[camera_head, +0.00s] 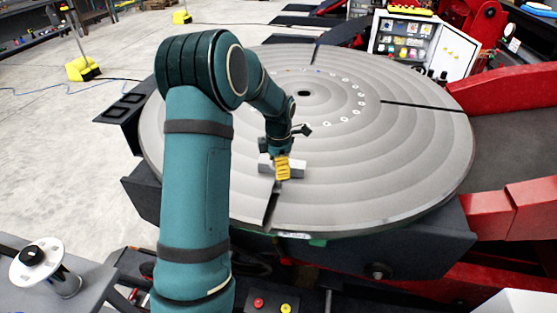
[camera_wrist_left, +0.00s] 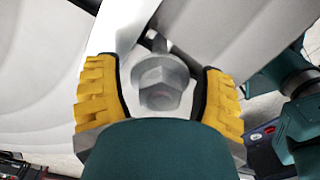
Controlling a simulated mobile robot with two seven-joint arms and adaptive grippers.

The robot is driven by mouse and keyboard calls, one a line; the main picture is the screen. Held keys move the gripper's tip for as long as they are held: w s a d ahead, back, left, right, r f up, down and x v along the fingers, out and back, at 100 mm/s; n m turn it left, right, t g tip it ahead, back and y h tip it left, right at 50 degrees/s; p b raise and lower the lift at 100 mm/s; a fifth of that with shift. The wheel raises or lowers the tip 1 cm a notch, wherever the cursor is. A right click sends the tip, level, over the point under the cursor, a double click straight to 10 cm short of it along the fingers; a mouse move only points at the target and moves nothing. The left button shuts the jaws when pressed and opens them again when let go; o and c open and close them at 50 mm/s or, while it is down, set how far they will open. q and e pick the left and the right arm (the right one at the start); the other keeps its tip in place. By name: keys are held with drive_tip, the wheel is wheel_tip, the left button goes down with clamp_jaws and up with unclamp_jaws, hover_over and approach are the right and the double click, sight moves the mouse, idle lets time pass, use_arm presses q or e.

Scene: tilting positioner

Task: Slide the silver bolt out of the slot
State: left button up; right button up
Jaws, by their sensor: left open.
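The silver bolt (camera_wrist_left: 160,82) shows its hexagonal head end-on in the left wrist view, between the two yellow fingers of my left gripper (camera_wrist_left: 160,75). The fingers are apart, one on each side of the head. Whether either touches it I cannot tell. In the head view, my left gripper (camera_head: 283,168) is low over the round grey turntable (camera_head: 410,165), at the inner end of the near slot (camera_head: 271,207). The bolt cannot be made out there. The bolt's lower part is hidden. My right gripper is not in view.
Red machine arms (camera_head: 510,210) flank the turntable on the right. An open white cabinet (camera_head: 425,45) stands behind it. A grey bench with a white spool (camera_head: 38,262) is at the lower left. The turntable's right half is clear.

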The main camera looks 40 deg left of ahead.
use_arm(q)
drive_tip(key=c, duration=1.1)
drive_tip(key=shift+o, duration=0.2)
drive_tip(key=shift+r, duration=0.15)
drive_tip(key=shift+s+d+p, duration=0.25)
drive_tip(key=shift+s+d, duration=0.4)
drive_tip(key=shift+s, duration=0.5)
drive_tip(key=shift+s+d+p, duration=0.2)
drive_tip(key=shift+s+d, duration=0.4)
drive_tip(key=shift+s, duration=0.6)
drive_tip(key=shift+s+d+p, duration=0.25)
drive_tip(key=shift+s+d, duration=0.4)
drive_tip(key=shift+s, duration=0.5)
